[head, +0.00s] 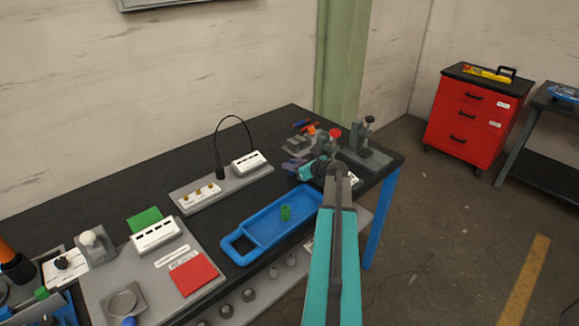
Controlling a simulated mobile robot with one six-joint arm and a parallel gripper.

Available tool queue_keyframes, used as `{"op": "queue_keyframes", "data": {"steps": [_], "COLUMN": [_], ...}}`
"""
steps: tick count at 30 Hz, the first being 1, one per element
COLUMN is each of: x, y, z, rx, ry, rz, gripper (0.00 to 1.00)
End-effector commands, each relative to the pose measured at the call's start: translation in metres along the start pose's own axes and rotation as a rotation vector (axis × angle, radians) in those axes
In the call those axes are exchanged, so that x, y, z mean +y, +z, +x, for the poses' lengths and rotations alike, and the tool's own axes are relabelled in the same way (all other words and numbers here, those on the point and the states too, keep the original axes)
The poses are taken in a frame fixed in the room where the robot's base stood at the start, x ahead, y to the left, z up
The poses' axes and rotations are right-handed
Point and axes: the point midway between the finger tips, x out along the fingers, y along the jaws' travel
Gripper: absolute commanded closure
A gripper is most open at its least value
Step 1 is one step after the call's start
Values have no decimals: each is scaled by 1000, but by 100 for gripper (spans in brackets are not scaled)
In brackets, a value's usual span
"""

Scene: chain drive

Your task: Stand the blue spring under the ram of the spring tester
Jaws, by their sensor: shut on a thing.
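My gripper (295,167) is at the far end of my teal arm, over the back right of the bench, pointing left. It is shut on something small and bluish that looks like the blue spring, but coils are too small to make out. Two grey upright devices stand just beyond it: one with a black knob (368,141), at the bench's right end, and one with a red knob (335,134), partly behind my wrist. The black-knobbed one looks like the spring tester, though I cannot be sure. My gripper is left of it, apart from it.
A grey board with a white box (249,160) and black cable stands left of my gripper. Small tools (302,125) lie behind. A red cabinet (470,115) stands on the floor right.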

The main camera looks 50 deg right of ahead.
Motion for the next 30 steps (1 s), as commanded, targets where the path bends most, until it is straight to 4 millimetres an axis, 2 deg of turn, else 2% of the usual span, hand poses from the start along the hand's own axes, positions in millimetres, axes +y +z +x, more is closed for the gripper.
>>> {"op": "queue_keyframes", "data": {"steps": [6, 7, 9, 10, 23, 30], "x": [0, 0, 0, 0, 0, 1], "y": [-3, -3, -3, -3, 0, -1], "z": [1, 1, 1, 1, -2, -21], "rx": [0, 0, 0, 0, 0, 0], "ry": [0, 0, 0, 0, -1, -2], "rz": [0, 0, 0, 0, 0, 1], "gripper": [100, 72, 60, 58, 58, 58]}}
